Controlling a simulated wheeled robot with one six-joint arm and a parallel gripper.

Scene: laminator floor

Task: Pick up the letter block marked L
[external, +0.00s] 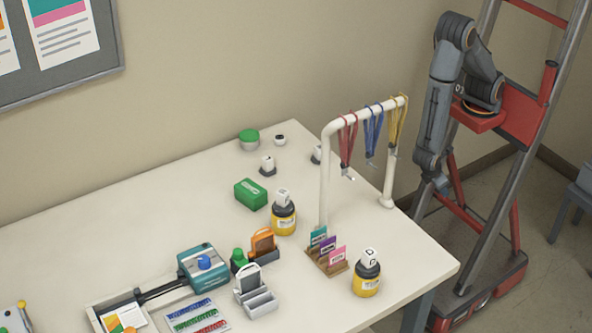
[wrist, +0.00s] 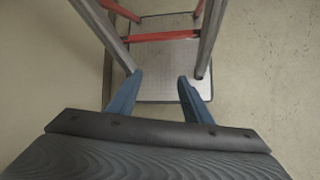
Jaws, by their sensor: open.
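Several small white blocks are on the table in the external view. One white block (external: 283,196) sits on a yellow jar with a dark lid (external: 284,220). Another white block (external: 369,257) sits on a second such jar (external: 366,284) near the front right edge; its dark mark looks like a D. Smaller white blocks (external: 268,163) and (external: 317,152) stand on dark bases farther back. I cannot read an L on any of them. My gripper (external: 441,186) hangs off the table's right side, away from all blocks. In the wrist view its blue fingers (wrist: 157,92) are apart and empty.
A white rack (external: 326,185) with hanging lanyards stands at the table's right, beside a wooden card holder (external: 327,262). The back left tabletop (external: 130,215) is clear.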

